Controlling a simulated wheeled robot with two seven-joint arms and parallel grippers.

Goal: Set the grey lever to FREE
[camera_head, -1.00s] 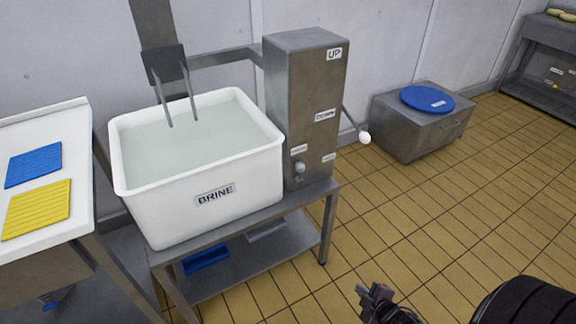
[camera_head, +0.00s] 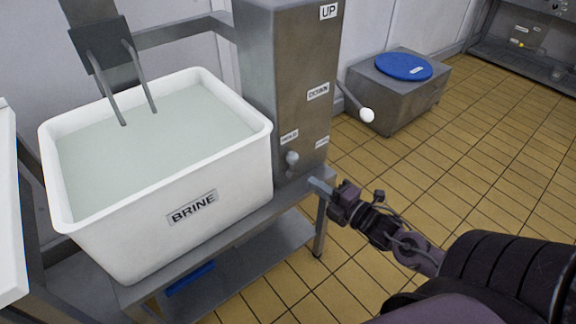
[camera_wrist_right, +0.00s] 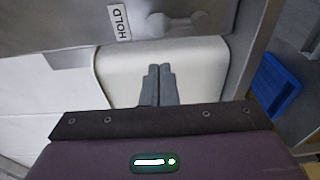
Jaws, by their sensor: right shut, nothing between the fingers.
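The grey lever (camera_head: 292,158) is a small round-ended handle low on the front of the steel column (camera_head: 290,70). The HOLD label (camera_head: 289,137) is above it; a second label (camera_head: 322,143) to the right is too small to read. In the right wrist view the lever (camera_wrist_right: 180,22) lies beside the HOLD label (camera_wrist_right: 118,22), its rounded end towards that label. My right gripper (camera_head: 314,185) is shut and empty, to the right of and below the lever, apart from it. Its fingers (camera_wrist_right: 160,70) point towards the column in the wrist view. My left gripper is not in view.
The white BRINE vat (camera_head: 160,190) stands left of the column on a steel stand (camera_head: 225,248). A white-ball lever (camera_head: 367,115) sticks out from the column's right side. A steel box with a blue lid (camera_head: 404,66) stands behind. The tiled floor at right is clear.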

